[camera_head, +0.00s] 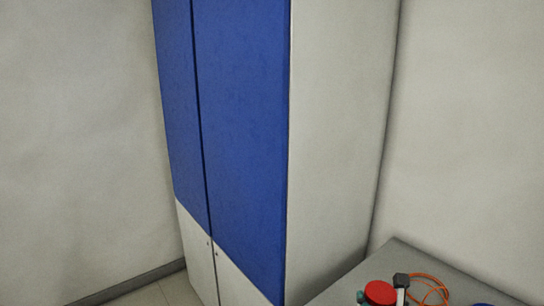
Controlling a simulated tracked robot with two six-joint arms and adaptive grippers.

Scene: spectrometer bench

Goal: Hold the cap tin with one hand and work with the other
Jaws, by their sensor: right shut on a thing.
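A round red thing with a flat top, which looks like the cap tin (380,290), shows at the bottom edge, right of the middle. A dark and pale piece stands close on its right side and a small grey-green piece on its left. These seem to be parts of my right gripper (383,298), shut on the tin. The picture's lower edge cuts off most of the gripper and the lower side of the tin. I cannot tell whether the tin touches the bench. My left gripper is not in view.
A grey bench top (440,268) fills the bottom right corner. An orange cable (432,284) lies looped on it, right of the tin. A blue thing (485,304) is barely visible at the bottom edge. A tall blue and white cabinet (245,130) stands left of the bench.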

